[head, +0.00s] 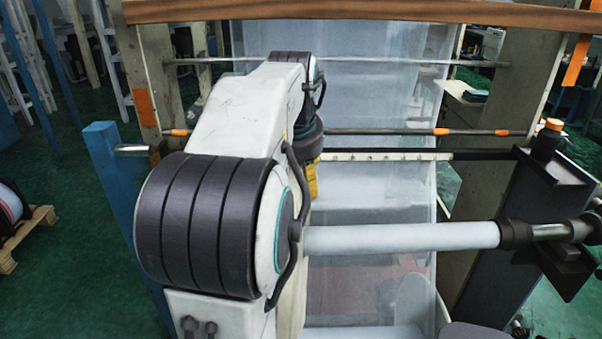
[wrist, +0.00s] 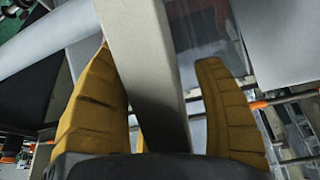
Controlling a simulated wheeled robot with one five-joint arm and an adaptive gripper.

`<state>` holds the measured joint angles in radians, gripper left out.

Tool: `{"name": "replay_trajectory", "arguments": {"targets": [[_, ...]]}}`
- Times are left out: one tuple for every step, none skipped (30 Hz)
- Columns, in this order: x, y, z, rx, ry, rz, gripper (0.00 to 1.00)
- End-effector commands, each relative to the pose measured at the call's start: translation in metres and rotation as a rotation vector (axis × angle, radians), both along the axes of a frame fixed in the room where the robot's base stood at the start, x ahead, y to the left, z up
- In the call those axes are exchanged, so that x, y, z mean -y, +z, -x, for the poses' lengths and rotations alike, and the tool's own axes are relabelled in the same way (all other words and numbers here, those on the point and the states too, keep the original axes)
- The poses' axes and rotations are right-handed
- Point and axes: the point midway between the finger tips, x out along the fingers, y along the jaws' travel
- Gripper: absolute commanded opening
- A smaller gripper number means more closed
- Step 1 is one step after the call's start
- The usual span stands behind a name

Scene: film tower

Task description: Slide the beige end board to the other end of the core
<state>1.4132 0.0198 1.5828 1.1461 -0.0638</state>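In the wrist view a flat beige board (wrist: 142,45), taken to be the end board, runs from the top edge down between the two yellow fingers of my gripper (wrist: 165,90). The fingers stand apart, with a visible gap between the board and the right finger. I cannot tell whether the left finger touches it. The white core (head: 400,237) lies level in the head view, with a dark collar at its right end. A white roll, likely the same core, shows at upper left in the wrist view (wrist: 45,38). My arm hides the core's left part and the board in the head view.
Clear film (head: 375,90) hangs behind the core. A metal rod with orange marks (head: 390,132) crosses behind. A dark bracket shelf (head: 555,170) with an orange-capped bottle (head: 547,140) stands at right. A blue post (head: 105,160) is at left.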

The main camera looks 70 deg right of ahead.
Motion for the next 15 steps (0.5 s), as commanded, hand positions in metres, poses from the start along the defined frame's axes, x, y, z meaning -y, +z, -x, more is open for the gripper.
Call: {"name": "replay_trajectory", "arguments": {"targets": [[0.0,0.0,0.0,0.0,0.0,0.0,0.56],[0.0,0.0001,0.0,0.0,0.0,0.0,0.54],[0.0001,0.0001,0.0,0.0,0.0,0.0,0.5],[0.0001,0.0001,0.0,0.0,0.0,0.0,0.47],[0.0001,0.0001,0.0,0.0,0.0,0.0,0.45],[0.0,0.0002,0.0,0.0,0.0,0.0,0.41],[0.0,0.0002,0.0,0.0,0.0,0.0,0.39],[0.0,0.0002,0.0,0.0,0.0,0.0,0.36],[0.0,0.0002,0.0,0.0,0.0,0.0,0.32],[0.0,0.0002,0.0,0.0,0.0,0.0,0.3],[0.0,0.0002,0.0,0.0,0.0,0.0,0.27],[0.0,0.0002,0.0,0.0,0.0,0.0,0.23],[0.0,0.0003,0.0,0.0,0.0,0.0,0.21],[0.0,0.0003,0.0,0.0,0.0,0.0,0.18],[0.0,0.0003,0.0,0.0,0.0,0.0,0.14]]}}
